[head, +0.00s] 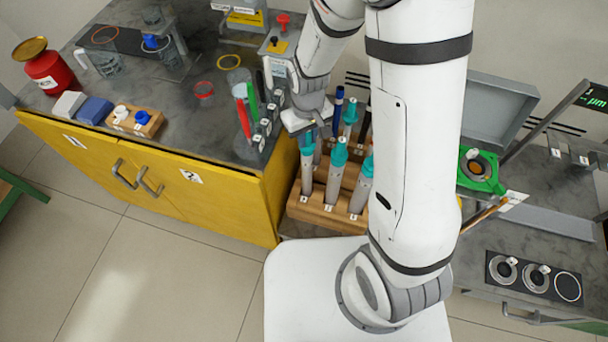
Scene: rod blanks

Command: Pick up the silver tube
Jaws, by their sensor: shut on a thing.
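Several silver tubes with teal tops stand upright in a wooden rack (298,211) at the centre of the head view. My arm hides part of the rack's right side.
A yellow cabinet (150,190) with a dark worktop stands left of the rack. Its right edge holds a stand with red, green and black markers (243,118). At right, a bench carries a green fixture (480,170) and a grey open box (490,112).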

